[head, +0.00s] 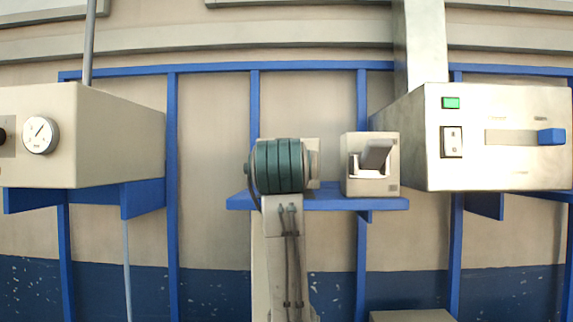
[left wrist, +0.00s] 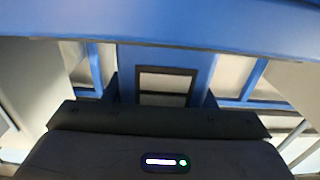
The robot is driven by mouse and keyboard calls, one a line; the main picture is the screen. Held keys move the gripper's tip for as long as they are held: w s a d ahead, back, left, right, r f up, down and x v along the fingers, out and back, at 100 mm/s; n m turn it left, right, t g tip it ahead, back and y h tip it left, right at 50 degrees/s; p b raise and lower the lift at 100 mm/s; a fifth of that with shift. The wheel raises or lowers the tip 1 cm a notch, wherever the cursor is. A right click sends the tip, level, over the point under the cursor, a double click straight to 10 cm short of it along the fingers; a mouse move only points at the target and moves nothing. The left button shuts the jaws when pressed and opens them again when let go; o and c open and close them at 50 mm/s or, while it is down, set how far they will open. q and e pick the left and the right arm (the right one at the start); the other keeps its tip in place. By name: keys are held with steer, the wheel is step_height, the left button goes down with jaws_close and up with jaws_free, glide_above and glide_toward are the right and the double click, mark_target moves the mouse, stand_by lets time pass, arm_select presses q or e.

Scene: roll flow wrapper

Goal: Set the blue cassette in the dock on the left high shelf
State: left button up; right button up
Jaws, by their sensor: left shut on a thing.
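In the left wrist view, a blue panel with a dark-framed window, apparently the blue cassette (left wrist: 165,55), sits between the dark fingers of my left gripper (left wrist: 163,93). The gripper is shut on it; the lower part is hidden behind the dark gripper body. In the head view, neither the cassette nor my gripper can be made out. A small blue shelf (head: 330,203) is at the middle. A pale open-fronted holder (head: 392,182) with a grey slanted part stands on its right; I cannot tell whether it is the dock. My right gripper is not in view.
A beige box with a gauge (head: 90,130) is at left, and a pale box with a green light and blue handle (head: 480,165) at right. A teal ribbed part covers the small shelf's left half. A wide blue band (left wrist: 160,22) crosses the wrist view's top.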

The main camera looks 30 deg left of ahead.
arm_select(q)
steer(key=o, duration=1.2)
steer(key=shift+w+f, duration=0.1)
steer(key=b+v, duration=0.4)
steer(key=v, duration=0.8)
